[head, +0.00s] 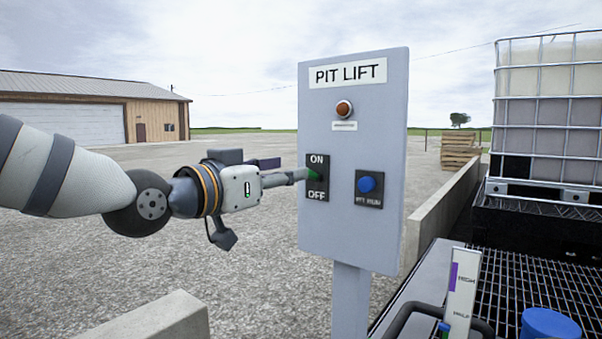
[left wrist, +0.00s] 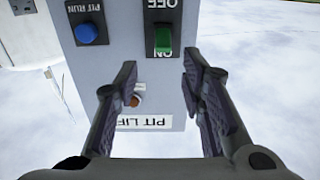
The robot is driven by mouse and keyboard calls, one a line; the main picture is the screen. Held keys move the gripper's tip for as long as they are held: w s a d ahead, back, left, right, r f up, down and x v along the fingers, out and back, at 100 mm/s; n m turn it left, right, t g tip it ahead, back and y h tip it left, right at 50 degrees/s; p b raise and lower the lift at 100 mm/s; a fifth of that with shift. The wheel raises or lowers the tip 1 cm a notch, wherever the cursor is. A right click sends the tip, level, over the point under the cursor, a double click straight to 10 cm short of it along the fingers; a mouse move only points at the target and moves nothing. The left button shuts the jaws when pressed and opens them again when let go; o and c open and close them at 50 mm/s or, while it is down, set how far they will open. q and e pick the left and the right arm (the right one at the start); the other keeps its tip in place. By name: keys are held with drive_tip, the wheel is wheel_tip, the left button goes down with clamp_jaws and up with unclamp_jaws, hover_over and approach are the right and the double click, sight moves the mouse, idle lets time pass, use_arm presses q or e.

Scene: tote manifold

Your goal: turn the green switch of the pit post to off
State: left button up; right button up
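The pit post is a grey panel (head: 350,225) on a post, headed PIT LIFT. Its green switch (head: 312,175) sits on a black plate between ON above and OFF below. In the left wrist view the panel is upside down, and the green switch (left wrist: 163,36) shows as an upright handle between OFF and ON. I cannot tell for sure which way it is set. My left gripper (head: 298,176) reaches the panel at the switch and partly hides it. In the left wrist view its two fingers (left wrist: 158,75) are apart with nothing between them. My right gripper is not in view.
A blue PIT RUN button (head: 366,184) is right of the switch, and a red-orange lamp (head: 344,108) is above. A low concrete wall (head: 440,215) and a caged tank (head: 550,110) stand at right. A concrete block (head: 150,322) is at lower left. Gravel ground lies open behind.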

sight(310, 174)
use_arm(q)
drive_tip(key=x, duration=0.7)
drive_tip(key=shift+w+f+b, duration=0.25)
drive_tip(key=shift+b, duration=0.1)
drive_tip(key=shift+c, duration=0.6)
clamp_jaws()
